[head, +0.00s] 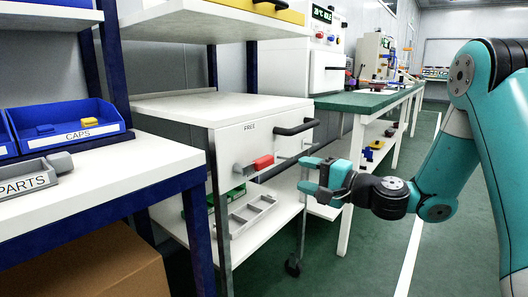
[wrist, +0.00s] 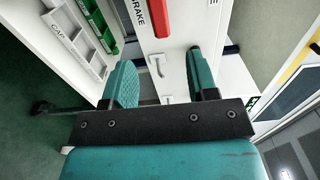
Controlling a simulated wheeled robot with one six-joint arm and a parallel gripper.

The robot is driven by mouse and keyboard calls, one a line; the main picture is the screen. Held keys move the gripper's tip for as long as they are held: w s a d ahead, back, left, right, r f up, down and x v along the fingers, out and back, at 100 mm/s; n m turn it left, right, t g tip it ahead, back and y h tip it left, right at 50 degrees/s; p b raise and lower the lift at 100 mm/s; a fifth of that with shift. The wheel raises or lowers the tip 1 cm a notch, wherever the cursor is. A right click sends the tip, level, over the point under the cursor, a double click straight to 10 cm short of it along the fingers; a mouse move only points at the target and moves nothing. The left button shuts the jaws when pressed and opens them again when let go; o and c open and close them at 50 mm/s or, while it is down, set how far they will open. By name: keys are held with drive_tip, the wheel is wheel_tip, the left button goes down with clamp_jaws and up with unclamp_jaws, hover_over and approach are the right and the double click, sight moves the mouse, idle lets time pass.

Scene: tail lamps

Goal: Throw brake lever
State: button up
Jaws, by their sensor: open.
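The brake lever (head: 263,162) has a red grip on a grey mount, on the white end panel of a cart (head: 228,143). The word FREE is printed above it in the head view. In the wrist view the red grip (wrist: 159,18) shows at the top edge, partly cut off, beside the word BRAKE. My gripper (head: 309,174) is open and empty, to the right of the lever and apart from it. In the wrist view its two fingers (wrist: 163,82) stand apart with the panel beyond them.
A dark push handle (head: 296,127) juts from the cart above the lever. The cart's lower shelf holds a grey divided tray (head: 246,212). A workbench with a blue caps bin (head: 85,122) stands at left; a green-topped bench (head: 362,102) stands behind. Green floor is clear at right.

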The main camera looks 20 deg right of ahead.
sight(268, 164)
drive_tip(key=p+x, duration=0.2)
drive_tip(key=x, duration=1)
drive_tip(key=shift+w+a, duration=0.25)
drive_tip(key=shift+w, duration=0.05)
clamp_jaws()
